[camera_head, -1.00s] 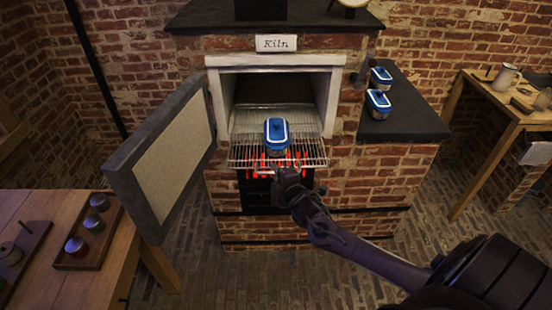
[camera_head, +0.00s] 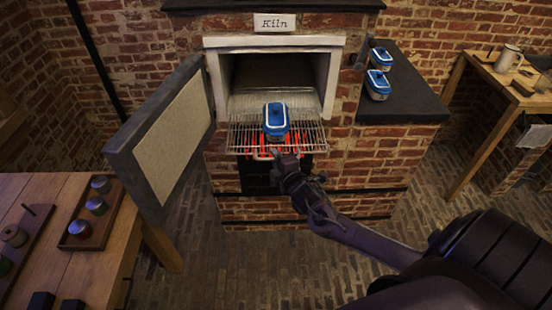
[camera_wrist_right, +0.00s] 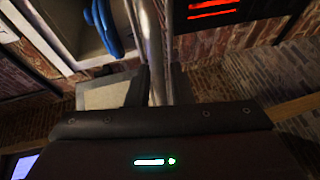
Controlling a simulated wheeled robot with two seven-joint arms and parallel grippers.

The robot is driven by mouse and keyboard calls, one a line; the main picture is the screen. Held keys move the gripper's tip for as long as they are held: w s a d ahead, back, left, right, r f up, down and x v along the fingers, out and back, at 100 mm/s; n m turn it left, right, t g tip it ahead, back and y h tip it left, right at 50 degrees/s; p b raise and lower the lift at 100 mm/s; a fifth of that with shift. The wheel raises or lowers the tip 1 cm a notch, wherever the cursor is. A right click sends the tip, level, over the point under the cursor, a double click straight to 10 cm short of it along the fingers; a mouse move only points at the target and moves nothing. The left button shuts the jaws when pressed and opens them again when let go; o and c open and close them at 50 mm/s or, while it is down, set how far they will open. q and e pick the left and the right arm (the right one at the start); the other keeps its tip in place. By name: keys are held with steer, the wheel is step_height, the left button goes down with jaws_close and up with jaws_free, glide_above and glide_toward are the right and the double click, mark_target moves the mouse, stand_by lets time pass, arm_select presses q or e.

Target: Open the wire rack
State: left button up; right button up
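The wire rack (camera_head: 300,143) is slid out of the kiln's mouth and sticks out level toward me. My right gripper (camera_head: 283,160) is at the rack's front edge. In the right wrist view a metal bar of the rack (camera_wrist_right: 155,48) runs between the two fingers of my right gripper (camera_wrist_right: 161,85), which are closed on it. The jar's blue part (camera_wrist_right: 103,25) shows at the top there. My left gripper is out of view.
The kiln door (camera_head: 165,140) stands swung open on the left. Red-hot bars (camera_head: 262,155) glow below the rack. A wooden table (camera_head: 95,265) with trays is at lower left.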

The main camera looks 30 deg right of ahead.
steer(key=b+v, duration=0.1)
steer(key=v, duration=0.6)
steer(key=shift+s, duration=0.4)
steer(key=s+d+f+m+g, duration=0.15)
steer(key=s+f, duration=0.25)
steer(key=f, duration=0.6)
steer(key=s+f+m+g, duration=0.3)
steer(key=s+f, duration=0.2)
steer(key=f, duration=0.5)
steer(key=s+d+f+m+g, duration=0.1)
steer(key=s+f+m+g, duration=0.2)
steer(key=f, duration=0.8)
steer(key=s+a+f+m+g+y, duration=0.1)
steer(key=s+a+f, duration=0.3)
steer(key=s, duration=0.5)
steer(key=s+a+f+m+g, duration=0.2)
steer(key=s+a+f+g, duration=0.2)
steer(key=s+f, duration=0.3)
steer(key=s+a+f+m+g+y, duration=0.1)
steer(key=s+a+f, duration=0.4)
steer(key=s, duration=0.6)
steer(key=shift+s+f+m+g+y, duration=0.3)
steer(key=shift+s+m+g, duration=0.05)
steer(key=shift+m+g, duration=0.35)
